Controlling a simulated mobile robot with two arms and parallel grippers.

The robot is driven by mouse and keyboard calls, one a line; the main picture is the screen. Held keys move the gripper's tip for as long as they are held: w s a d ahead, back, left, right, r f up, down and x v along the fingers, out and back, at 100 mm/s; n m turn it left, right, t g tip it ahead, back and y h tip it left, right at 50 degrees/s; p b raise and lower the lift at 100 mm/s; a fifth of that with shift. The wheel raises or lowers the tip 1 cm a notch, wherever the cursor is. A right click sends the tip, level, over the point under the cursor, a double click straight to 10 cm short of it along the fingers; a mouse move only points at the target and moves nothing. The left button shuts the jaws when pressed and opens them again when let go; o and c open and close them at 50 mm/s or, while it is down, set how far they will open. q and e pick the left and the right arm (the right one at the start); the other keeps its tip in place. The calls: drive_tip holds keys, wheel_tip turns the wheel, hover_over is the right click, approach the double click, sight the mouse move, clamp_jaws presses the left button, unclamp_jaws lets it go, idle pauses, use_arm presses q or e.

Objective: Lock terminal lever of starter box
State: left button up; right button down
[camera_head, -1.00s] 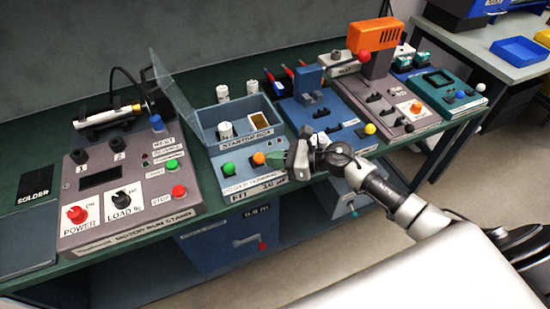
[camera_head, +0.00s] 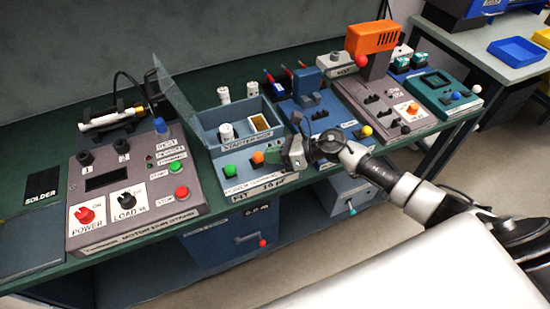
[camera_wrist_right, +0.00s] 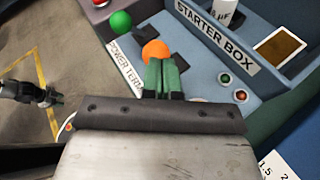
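The starter box (camera_head: 262,136) is a blue open-topped bin on a sloped blue panel, named by its label. A green ball knob (camera_head: 230,171) and an orange ball knob (camera_head: 258,157) stand on the panel above a "POWER TERMINAL" label; the wrist view also shows the green knob (camera_wrist_right: 121,21) and orange knob (camera_wrist_right: 155,48). My right gripper (camera_head: 290,158) is just right of the orange knob. In the right wrist view, its green fingers (camera_wrist_right: 162,66) are together, nothing visible between them, tips against or just short of the orange knob. A dark gripper-like part, apparently my left gripper (camera_wrist_right: 50,96), shows at the left edge.
A grey motor run stand (camera_head: 135,195) lies left of the starter box. A blue fixture (camera_head: 318,110) and a grey one with an orange head (camera_head: 375,38) stand to the right. Open floor lies in front.

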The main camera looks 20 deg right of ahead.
drive_tip(key=shift+w+r+m+g+p, duration=0.4)
drive_tip(key=shift+w+r+g+p, duration=0.1)
drive_tip(key=shift+w, duration=0.1)
drive_tip(key=shift+w+m+g, duration=0.3)
drive_tip(key=shift+w+a+m+g+h, duration=0.1)
drive_tip(key=shift+w+m+g+h, duration=0.4)
drive_tip(key=shift+w+m+g, duration=0.25)
drive_tip(key=shift+f, duration=0.1)
drive_tip(key=shift+s, duration=0.1)
drive_tip(key=shift+r+p, duration=0.5)
drive_tip(key=shift+r, duration=0.35)
